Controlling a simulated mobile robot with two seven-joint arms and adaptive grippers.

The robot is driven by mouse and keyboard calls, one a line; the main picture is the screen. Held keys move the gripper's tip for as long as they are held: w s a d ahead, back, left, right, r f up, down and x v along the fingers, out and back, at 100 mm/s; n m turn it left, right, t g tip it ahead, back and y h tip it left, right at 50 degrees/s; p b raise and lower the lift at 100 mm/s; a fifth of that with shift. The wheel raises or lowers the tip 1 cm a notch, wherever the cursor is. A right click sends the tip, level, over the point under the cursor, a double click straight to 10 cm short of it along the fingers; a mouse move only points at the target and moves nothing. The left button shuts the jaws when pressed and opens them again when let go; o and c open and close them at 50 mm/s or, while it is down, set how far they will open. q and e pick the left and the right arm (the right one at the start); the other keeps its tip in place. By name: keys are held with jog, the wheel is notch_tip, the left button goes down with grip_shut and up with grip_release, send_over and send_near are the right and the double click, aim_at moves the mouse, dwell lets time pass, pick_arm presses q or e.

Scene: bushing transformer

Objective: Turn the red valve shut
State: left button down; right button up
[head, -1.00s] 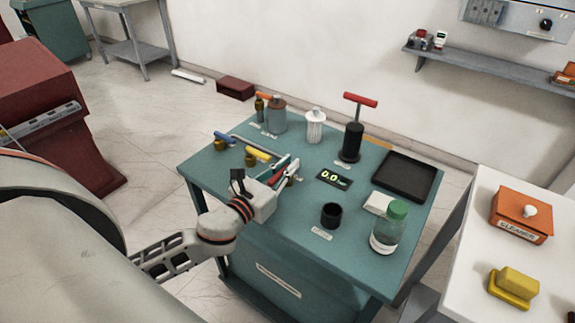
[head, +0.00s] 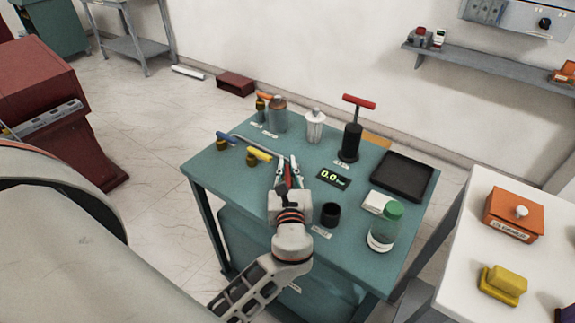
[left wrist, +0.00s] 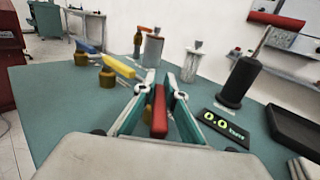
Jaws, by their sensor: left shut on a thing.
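The red valve's lever handle (left wrist: 159,108) lies between the two fingers of my left gripper (left wrist: 159,84) in the left wrist view. The gripper is shut on it, one finger along each side. In the head view, the red handle (head: 288,177) shows as a thin strip between the fingers of the left gripper (head: 287,168), pointing away from me toward the back of the table. My right gripper is not in view.
The blue-handled valve (head: 226,138) and yellow-handled valve (head: 259,154) stand left of the gripper. A display (head: 333,177) reading 0.0, a black cup (head: 330,214) and a black pump with red T-handle (head: 351,140) stand to the right. A jar (head: 383,228) is near the front right.

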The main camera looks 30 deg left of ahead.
aim_at(287, 165)
pick_arm(q)
jog(key=shift+n+g+y, duration=0.5)
jog(key=shift+n+y, duration=0.2)
jog(key=shift+y, duration=0.1)
jog(key=shift+r, duration=0.1)
jog(key=c, duration=2.1)
grip_release()
notch_tip(287, 165, up, 10)
jog(key=shift+f, duration=0.1)
